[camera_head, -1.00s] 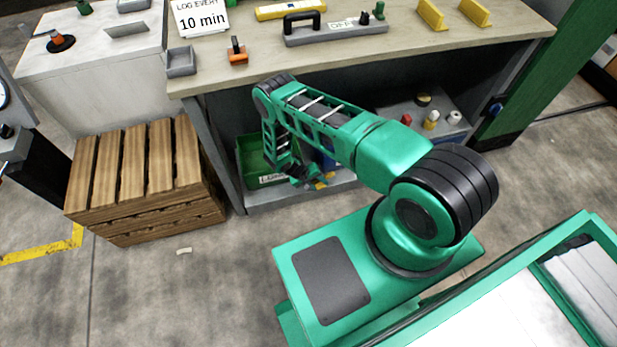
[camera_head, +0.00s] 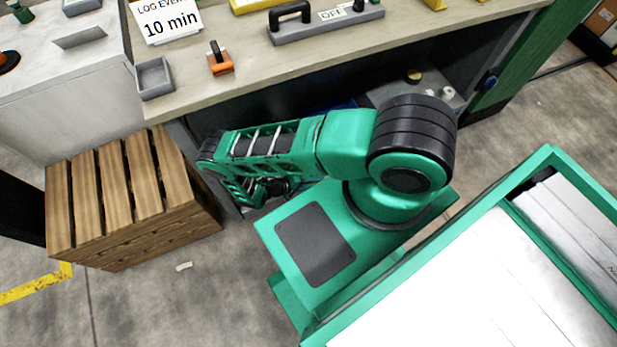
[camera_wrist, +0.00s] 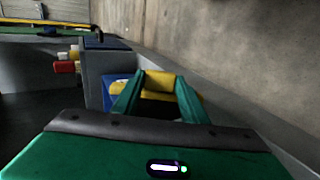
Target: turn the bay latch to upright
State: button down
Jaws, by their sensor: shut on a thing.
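My gripper (camera_wrist: 158,85) is shut on a yellow piece (camera_wrist: 160,78) in the wrist view, with a green finger on either side. The piece looks like a short block or bar; its far end is hidden. In the head view my arm is folded down in front of the bench, and my gripper's tips and the yellow piece are hidden. I cannot tell which part is the bay latch. A small dark blue fitting (camera_head: 489,82) sits on the green post at the right. A black handle (camera_head: 289,13) stands on a grey block marked OFF on the bench.
A wooden crate (camera_head: 115,232) stands left of my arm. The bench (camera_head: 330,62) holds a grey tray (camera_head: 153,79), an orange piece with a black lever (camera_head: 220,60) and a sign (camera_head: 165,20). A blue bin (camera_wrist: 113,92) is beside my gripper.

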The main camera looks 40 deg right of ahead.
jog(key=shift+a+f, duration=0.1)
dwell(0.4)
jog(key=c, duration=1.1)
grip_release()
jog(key=v, duration=1.1)
jog(key=shift+f, duration=0.1)
